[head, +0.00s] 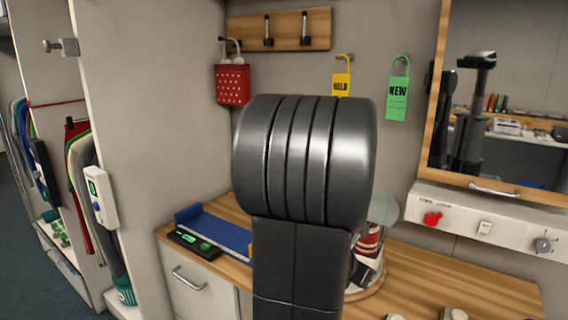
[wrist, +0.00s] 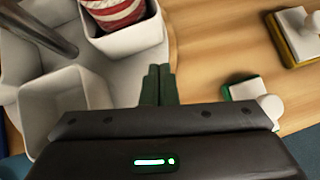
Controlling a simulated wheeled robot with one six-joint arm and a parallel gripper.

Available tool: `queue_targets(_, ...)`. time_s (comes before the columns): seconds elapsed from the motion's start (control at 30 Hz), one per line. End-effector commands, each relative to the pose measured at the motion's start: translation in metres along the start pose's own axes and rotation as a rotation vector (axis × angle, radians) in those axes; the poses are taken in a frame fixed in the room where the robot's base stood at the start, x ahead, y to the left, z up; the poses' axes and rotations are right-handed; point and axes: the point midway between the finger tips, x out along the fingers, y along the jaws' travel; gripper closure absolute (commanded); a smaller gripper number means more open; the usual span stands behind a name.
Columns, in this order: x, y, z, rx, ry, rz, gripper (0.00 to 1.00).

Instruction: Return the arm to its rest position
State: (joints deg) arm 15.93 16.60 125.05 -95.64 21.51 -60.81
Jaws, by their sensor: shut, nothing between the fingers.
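In the wrist view my gripper (wrist: 159,84) points down at the wooden counter, with its two dark fingers side by side and touching. Nothing shows between them. A green light glows on its dark body. The fingertips are close to the edge of a round tray that carries white square bins (wrist: 128,38). In the head view my dark arm fills the middle of the picture and hides my gripper and part of the counter (head: 440,283).
One bin holds a red-and-white striped item (wrist: 115,12). Stamp-like blocks (wrist: 298,38) lie right of my gripper. A blue mat (head: 225,232) lies on the counter's left. A mirror (head: 505,110), control panel (head: 490,222), and hanging tags (head: 397,95) are on the wall.

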Motion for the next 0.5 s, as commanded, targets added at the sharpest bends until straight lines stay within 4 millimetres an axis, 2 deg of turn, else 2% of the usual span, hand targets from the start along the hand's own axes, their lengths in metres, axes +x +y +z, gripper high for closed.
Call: queue_targets(0.5, -0.024, 0.021, -0.018, 0.154, 0.002, -0.158, 1.0)
